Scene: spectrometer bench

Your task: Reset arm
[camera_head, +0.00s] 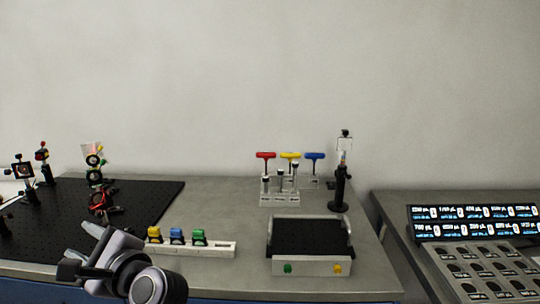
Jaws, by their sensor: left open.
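My left gripper (76,246) is at the lower left, in front of the bench's near edge and the black breadboard (140,196). Its jaws are apart and I see nothing between them. The grey wrist of my left arm shows below and to the right of it. My right gripper is not in view.
A white rack (222,248) with yellow, blue and green pieces stands just right of my left gripper. A black-topped tray (311,266), T-handled drivers (290,156) and an optic post (341,186) stand farther right. Optics stand on the breadboard. A display panel (474,222) is far right.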

